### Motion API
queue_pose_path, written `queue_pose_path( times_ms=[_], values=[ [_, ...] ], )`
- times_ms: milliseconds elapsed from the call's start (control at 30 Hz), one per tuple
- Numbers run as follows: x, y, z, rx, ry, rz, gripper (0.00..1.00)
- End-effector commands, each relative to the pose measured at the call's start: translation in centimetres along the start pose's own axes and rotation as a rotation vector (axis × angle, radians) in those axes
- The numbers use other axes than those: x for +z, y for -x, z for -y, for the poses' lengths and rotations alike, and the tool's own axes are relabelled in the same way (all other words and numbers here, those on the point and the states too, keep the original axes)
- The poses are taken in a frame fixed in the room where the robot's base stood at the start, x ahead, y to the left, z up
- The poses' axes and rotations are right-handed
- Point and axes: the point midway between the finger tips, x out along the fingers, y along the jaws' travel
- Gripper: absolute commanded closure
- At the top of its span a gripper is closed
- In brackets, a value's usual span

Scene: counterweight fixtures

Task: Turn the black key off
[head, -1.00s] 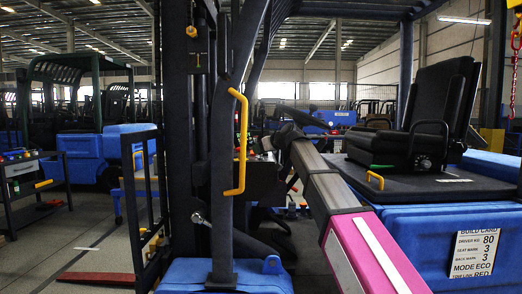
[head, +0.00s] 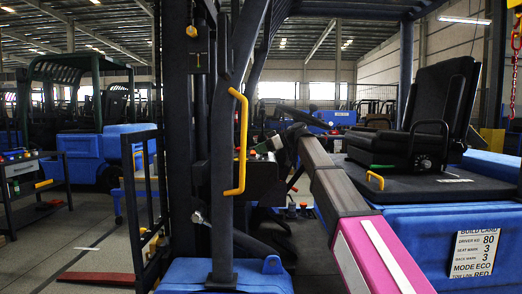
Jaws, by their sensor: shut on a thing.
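My arm reaches from the lower right into the forklift's cab. My gripper (head: 279,142) is a small dark shape at its far end, against the dash panel (head: 262,148) behind the front post. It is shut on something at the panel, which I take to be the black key. The key itself is too small and too covered by the gripper to make out. Its turn position cannot be seen. Small red, green and pale controls show on the panel beside the gripper.
The dark post with a yellow grab handle (head: 240,142) stands left of the arm. The steering wheel (head: 302,117) is just behind the wrist. The black seat (head: 440,110) and blue body (head: 415,235) with a build card (head: 474,254) are at the right. A tool cart (head: 35,185) stands far left.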

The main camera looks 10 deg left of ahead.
Motion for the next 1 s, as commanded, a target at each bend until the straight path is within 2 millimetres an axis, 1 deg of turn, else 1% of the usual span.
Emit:
queue_pose_path(
  times_ms=[33, 333, 867, 900, 933, 967, 1000],
  values=[
    [-0.08, 0.02, -0.27, -0.025, 0.01, 0.0, 0.85],
    [-0.06, 0.02, -0.1, -0.126, 0.053, 0.0, 0.85],
    [-0.03, 0.01, 0.0, -0.146, 0.061, 0.0, 0.85],
    [-0.03, 0.01, 0.0, -0.146, 0.061, 0.0, 0.49],
    [-0.03, 0.01, 0.0, -0.146, 0.061, 0.0, 0.39],
    [-0.02, 0.01, 0.0, -0.146, 0.061, 0.0, 0.36],
    [-0.02, 0.0, 0.0, -0.146, 0.061, 0.0, 0.36]
  ],
)
